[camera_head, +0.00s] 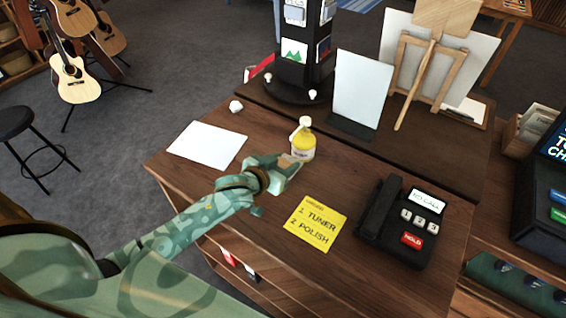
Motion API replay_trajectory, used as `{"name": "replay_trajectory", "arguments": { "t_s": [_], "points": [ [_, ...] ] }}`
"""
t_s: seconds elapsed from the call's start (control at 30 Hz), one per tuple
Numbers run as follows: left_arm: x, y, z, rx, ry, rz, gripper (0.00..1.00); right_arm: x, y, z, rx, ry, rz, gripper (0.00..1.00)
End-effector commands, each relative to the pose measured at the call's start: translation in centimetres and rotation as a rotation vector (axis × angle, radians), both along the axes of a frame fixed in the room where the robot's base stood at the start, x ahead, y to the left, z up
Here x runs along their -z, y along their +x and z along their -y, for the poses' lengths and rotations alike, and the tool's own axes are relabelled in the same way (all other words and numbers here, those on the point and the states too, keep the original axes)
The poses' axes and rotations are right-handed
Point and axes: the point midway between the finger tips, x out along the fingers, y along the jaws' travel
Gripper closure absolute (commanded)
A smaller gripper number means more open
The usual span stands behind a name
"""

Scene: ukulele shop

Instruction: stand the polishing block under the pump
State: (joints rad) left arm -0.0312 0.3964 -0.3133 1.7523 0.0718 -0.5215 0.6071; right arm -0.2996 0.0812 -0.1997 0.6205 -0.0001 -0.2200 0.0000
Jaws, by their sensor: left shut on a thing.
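The pump is a small yellow bottle (302,152) with a white pump head, upright on the wooden counter. My left gripper (287,167) is just in front of the bottle and to its left, shut on a small tan piece (286,160) that looks like the polishing block. Most of the block is hidden by the fingers. I cannot tell whether the block touches the bottle or the counter. My right gripper is not in view.
A white sheet (208,145), a yellow note (316,223) and a black phone (402,222) lie around the gripper. A small white lump (236,106) is at the back left. A white panel (361,88) stands behind the bottle.

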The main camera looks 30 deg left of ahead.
Motion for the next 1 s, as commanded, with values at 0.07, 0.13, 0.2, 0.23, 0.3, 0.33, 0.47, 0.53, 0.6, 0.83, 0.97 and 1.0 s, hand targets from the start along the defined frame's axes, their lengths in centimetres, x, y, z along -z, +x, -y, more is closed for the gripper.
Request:
{"name": "replay_trajectory", "arguments": {
  "t_s": [0.07, 0.13, 0.2, 0.23, 0.3, 0.33, 0.47, 0.53, 0.6, 0.83, 0.97, 1.0],
  "points": [
    [0.3, 0.0, 0.0, 0.000, 0.000, -0.001, 0.85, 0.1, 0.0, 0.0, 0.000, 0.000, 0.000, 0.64],
    [0.5, 0.0, 0.0, -0.001, 0.001, -0.001, 0.85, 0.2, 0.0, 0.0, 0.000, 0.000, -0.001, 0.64],
    [0.7, 0.0, 0.0, -0.001, 0.002, -0.002, 0.85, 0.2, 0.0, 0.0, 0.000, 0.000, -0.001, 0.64],
    [0.8, 0.0, 0.0, -0.001, 0.002, -0.002, 0.85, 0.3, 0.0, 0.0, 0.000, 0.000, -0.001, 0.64],
    [1.0, 0.0, 0.0, -0.001, 0.001, -0.001, 0.85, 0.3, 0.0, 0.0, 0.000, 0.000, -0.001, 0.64],
    [1.1, 0.0, 0.0, -0.001, 0.001, -0.001, 0.85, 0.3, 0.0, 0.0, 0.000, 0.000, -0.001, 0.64],
    [1.2, 0.0, 0.0, 0.000, 0.000, 0.000, 0.85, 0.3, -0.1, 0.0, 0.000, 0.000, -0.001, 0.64],
    [1.2, 0.0, 0.0, 0.000, 0.000, -0.001, 0.38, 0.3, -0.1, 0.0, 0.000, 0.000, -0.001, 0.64],
    [1.2, 0.0, 0.0, 0.000, 0.000, -0.001, 0.33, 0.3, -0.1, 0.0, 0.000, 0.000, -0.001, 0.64],
    [1.1, 0.0, 0.0, 0.000, 0.001, -0.001, 0.33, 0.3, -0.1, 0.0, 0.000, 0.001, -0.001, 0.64],
    [-0.1, 0.0, 0.0, 0.000, 0.001, 0.001, 0.33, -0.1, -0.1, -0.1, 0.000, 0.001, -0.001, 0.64],
    [-0.4, -0.5, -0.1, 0.000, 0.000, -0.001, 0.33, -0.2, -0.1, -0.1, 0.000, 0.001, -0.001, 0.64]
  ]
}}
